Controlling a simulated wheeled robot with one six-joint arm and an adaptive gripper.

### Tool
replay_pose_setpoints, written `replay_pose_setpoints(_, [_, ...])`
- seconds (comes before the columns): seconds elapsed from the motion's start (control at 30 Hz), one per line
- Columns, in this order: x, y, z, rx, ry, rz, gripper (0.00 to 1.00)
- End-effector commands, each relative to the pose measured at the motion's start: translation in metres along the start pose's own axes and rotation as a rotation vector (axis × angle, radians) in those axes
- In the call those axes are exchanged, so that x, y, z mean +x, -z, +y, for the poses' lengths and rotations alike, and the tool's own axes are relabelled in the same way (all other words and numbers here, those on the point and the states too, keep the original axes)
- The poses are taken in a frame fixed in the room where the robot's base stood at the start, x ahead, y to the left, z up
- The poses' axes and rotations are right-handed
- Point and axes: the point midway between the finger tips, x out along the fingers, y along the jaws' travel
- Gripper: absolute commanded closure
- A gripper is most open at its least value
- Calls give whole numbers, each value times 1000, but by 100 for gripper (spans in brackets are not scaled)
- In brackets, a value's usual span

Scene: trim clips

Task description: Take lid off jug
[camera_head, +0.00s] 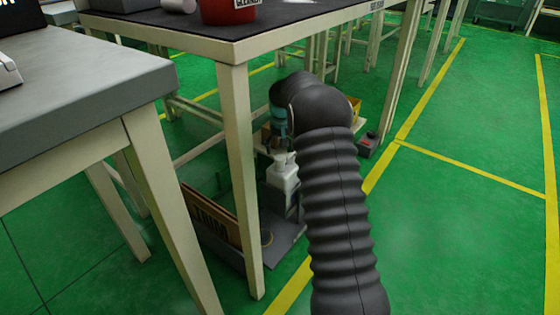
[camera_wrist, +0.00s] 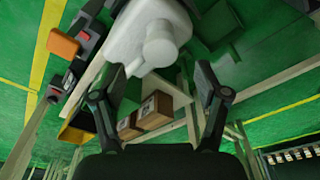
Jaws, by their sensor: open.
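A white jug (camera_head: 284,183) stands on a low grey platform under the dark-topped table in the head view. Its white body fills the top of the wrist view (camera_wrist: 130,38), with a round white lid (camera_wrist: 160,45) facing the camera. The lid is small and partly hidden in the head view. My gripper (camera_wrist: 160,78) has its two black fingers spread apart, with nothing between them. The lid lies just beyond the fingertips, near the middle of the gap. In the head view my arm hides most of the gripper, which is just above the jug.
A table leg (camera_head: 241,180) stands close left of the jug. A brown lettered panel (camera_head: 210,212) leans beside the platform (camera_head: 270,238). Cardboard boxes (camera_wrist: 143,114) and a yellow bin (camera_wrist: 77,126) are nearby. A red container (camera_head: 228,11) is on the tabletop. Open green floor lies to the right.

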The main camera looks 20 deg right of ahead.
Motion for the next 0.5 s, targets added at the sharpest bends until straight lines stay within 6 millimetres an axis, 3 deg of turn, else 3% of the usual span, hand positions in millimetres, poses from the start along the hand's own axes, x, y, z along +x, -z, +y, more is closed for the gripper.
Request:
replay_pose_setpoints(0.23, [37,-3,-1,0,0,-3,26])
replay_pose_setpoints(0.5, [42,-3,-1,0,0,-1,26])
